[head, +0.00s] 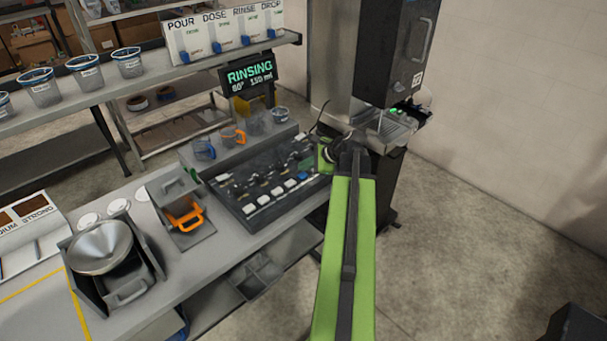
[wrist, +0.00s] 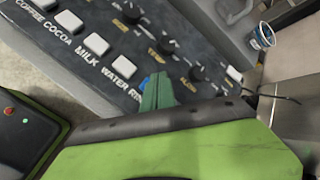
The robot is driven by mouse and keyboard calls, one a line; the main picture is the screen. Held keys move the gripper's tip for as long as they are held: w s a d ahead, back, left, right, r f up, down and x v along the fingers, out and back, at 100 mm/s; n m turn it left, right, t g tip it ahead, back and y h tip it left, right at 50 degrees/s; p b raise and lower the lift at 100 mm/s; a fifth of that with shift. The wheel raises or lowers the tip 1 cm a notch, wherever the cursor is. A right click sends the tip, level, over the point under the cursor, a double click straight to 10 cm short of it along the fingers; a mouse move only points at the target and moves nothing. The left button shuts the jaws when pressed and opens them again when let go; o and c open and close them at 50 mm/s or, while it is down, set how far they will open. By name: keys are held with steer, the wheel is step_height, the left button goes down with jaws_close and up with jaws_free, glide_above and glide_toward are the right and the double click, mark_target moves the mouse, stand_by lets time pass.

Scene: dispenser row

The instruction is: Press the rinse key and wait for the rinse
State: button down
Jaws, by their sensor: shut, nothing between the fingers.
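The display (head: 249,74) reads "RINSING" with a smaller line that looks like 60° and 150 ml. Below it, the dark control panel (head: 232,207) carries a row of mostly white keys and several knobs. In the wrist view the blue rinse key (wrist: 144,86) sits beside a label starting "RIN", at the end of the row after WATER. My gripper (wrist: 157,90) is shut and empty, its green fingertips over or against this key and hiding part of it. I cannot tell whether the key is pressed down. My gripper is at the panel's right end in the head view.
A dispensing machine (head: 397,50) with a drip tray stands right of the panel. An orange-handled jug (head: 184,214) and a metal bowl (head: 100,247) sit on the counter at left. Cups (head: 86,72) line the back shelf. The floor at right is mostly clear.

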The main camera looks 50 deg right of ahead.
mark_target(305, 176)
step_height(305, 176, up, 5)
steer(key=p, duration=0.4)
steer(key=shift+f, duration=0.15)
